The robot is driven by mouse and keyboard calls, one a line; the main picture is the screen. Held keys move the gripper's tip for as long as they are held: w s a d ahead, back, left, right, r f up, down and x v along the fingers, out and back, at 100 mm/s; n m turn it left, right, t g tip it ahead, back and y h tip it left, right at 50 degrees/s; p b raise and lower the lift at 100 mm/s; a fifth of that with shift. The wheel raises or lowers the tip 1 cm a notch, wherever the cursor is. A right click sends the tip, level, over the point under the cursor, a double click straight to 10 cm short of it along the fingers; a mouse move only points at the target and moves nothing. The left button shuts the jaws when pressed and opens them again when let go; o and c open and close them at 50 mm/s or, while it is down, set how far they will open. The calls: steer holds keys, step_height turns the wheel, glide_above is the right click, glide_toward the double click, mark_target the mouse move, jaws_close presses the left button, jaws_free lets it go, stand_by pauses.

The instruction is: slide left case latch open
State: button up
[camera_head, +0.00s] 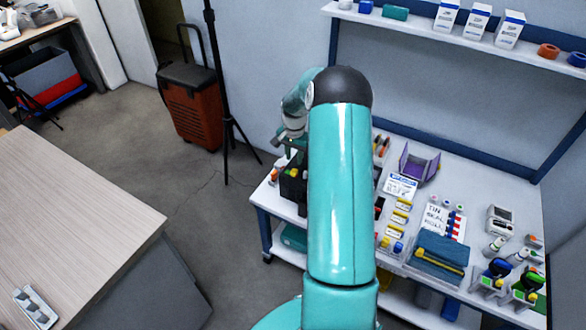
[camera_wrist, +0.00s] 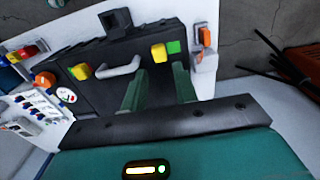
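The black case (camera_wrist: 118,52) stands on the white table in the wrist view, with a grey handle (camera_wrist: 119,70) on its near face. A yellow latch (camera_wrist: 158,53) with a green patch beside it sits right of the handle, and a second yellow latch (camera_wrist: 80,71) sits left of it. My gripper (camera_wrist: 160,75) is open, its two green fingers apart and empty. The fingertips are just below the right-hand yellow latch in the picture; I cannot tell whether they touch the case.
An orange-and-white item (camera_wrist: 204,40) stands right of the case, close to my fingers. An orange knob and a white gauge lie to its left. The table right of my arm holds yellow-labelled boxes (camera_head: 398,218) and a teal case (camera_head: 440,258). A tripod (camera_head: 221,100) stands left.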

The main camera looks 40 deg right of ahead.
mark_target(294, 170)
steer(key=shift+s+f, duration=0.1)
steer(key=shift+f, duration=3.05)
